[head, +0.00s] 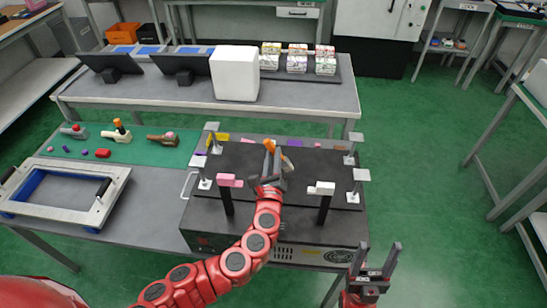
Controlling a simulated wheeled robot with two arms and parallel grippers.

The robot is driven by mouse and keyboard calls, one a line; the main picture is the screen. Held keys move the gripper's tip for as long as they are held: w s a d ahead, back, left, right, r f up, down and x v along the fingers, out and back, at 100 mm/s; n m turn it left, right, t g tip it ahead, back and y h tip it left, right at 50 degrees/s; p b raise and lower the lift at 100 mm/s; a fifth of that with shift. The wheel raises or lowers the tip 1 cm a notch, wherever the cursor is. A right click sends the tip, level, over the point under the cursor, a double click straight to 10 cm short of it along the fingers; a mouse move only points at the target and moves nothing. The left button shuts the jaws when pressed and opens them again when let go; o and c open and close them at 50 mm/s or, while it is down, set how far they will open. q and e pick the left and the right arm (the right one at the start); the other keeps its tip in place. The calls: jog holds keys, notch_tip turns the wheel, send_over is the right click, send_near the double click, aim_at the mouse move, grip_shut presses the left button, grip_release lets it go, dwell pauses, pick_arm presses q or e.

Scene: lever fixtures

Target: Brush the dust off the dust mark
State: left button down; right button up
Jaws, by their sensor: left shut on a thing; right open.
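My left gripper (271,163) reaches over the middle of the dark fixture top (325,165). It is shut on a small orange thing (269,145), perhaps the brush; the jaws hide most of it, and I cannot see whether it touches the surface. I cannot clearly make out the dust mark; my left gripper and arm cover part of the fixture top. My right gripper (375,262) is open and empty, right of the fixture's front right corner, pointing away from me.
A pink lever (229,181) and a white lever (321,188) stand on the fixture, with several thin posts at its sides. A white frame with black handles (65,190) lies at left. Small tools lie on a green mat (90,142). A white box (235,73) stands behind.

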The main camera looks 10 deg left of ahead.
pick_arm(q)
notch_tip(320, 180, up, 7)
jog(key=p, duration=0.5)
jog(key=shift+f, duration=0.1)
dwell(0.5)
